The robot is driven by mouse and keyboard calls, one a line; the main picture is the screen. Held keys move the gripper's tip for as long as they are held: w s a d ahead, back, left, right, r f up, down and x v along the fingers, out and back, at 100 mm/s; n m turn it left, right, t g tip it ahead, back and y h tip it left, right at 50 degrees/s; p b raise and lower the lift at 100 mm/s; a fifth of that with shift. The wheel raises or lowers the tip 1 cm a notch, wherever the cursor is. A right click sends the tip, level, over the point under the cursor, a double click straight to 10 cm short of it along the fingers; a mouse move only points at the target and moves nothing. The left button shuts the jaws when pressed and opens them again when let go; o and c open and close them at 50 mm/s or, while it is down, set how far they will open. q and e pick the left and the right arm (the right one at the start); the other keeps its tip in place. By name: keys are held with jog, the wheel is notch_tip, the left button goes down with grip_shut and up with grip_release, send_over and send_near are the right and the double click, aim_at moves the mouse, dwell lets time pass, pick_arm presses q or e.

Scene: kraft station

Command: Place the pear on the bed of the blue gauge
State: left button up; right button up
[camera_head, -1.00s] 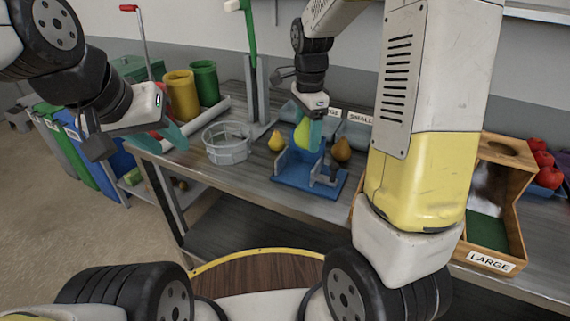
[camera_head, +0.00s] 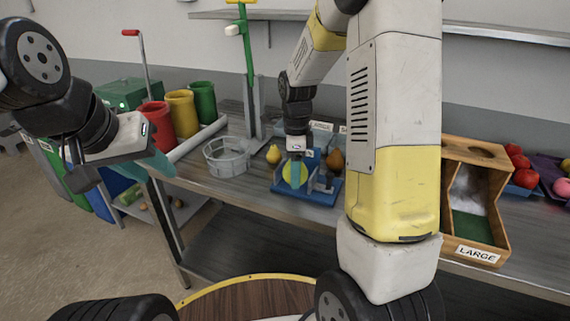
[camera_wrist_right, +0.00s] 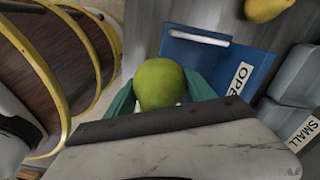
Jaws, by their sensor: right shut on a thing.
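A yellow-green pear (camera_head: 294,173) is held between the teal fingers of my right gripper (camera_head: 296,176), low at the blue gauge (camera_head: 320,194) on the table. In the right wrist view the pear (camera_wrist_right: 160,84) sits between the teal fingertips, with the blue gauge bed (camera_wrist_right: 208,62) just beyond it. I cannot tell whether the pear touches the bed. My left gripper (camera_head: 156,166) is out at the left, away from the gauge; only part of its teal fingers shows, and no held thing is visible.
A yellow pear (camera_head: 273,154) is behind the gauge at left, and a brown pear (camera_head: 335,160) at its right. A grey basket (camera_head: 227,158) stands left of the gauge. A wooden box marked LARGE (camera_head: 476,252) stands right. Red, yellow and green cylinders stand farther left.

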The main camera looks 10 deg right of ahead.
jog(key=w, duration=0.4)
jog(key=shift+d+f, duration=0.2)
jog(key=shift+d, duration=0.2)
jog(key=shift+w+f, duration=0.2)
jog(key=shift+w, duration=0.05)
jog(key=shift+f, duration=1.55)
jog(key=o, duration=1.3)
jog(key=shift+f, duration=0.15)
